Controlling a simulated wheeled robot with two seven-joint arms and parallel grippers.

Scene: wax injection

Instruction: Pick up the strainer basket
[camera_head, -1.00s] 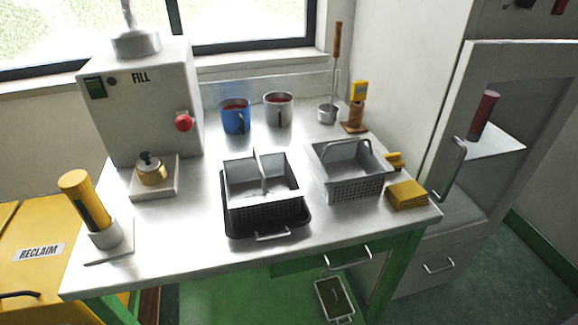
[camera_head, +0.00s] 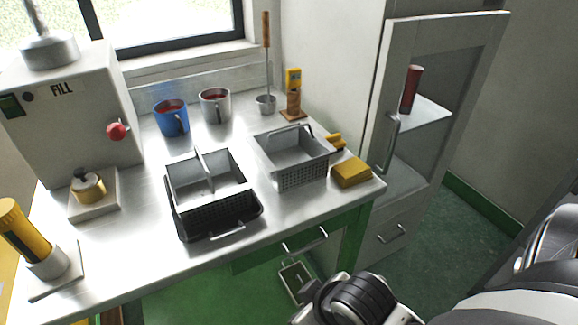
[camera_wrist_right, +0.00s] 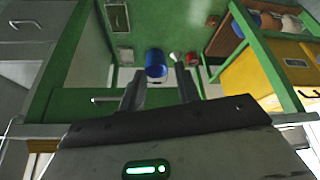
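A grey perforated basket with a raised wire handle (camera_head: 302,178) sits upright on the right part of the metal table. To its left, a divided metal basket with dark mesh sides (camera_head: 225,204) sits in a black tray (camera_head: 262,212). I cannot tell which one the task calls the strainer basket; both look empty. My right arm is low at the bottom right of the head view, in front of the table and apart from both baskets. In the right wrist view, my right gripper (camera_wrist_right: 160,88) has its two fingers apart with nothing held. My left gripper is not in view.
A yellow block (camera_head: 351,171) lies right of the perforated basket. A blue mug (camera_head: 171,119), a metal mug (camera_head: 215,106) and a ladle cup (camera_head: 265,105) stand behind. The fill machine (camera_head: 75,120) is left. A glass-fronted cabinet (camera_head: 425,130) stands right. A blue cylinder (camera_wrist_right: 156,63) shows in the wrist view.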

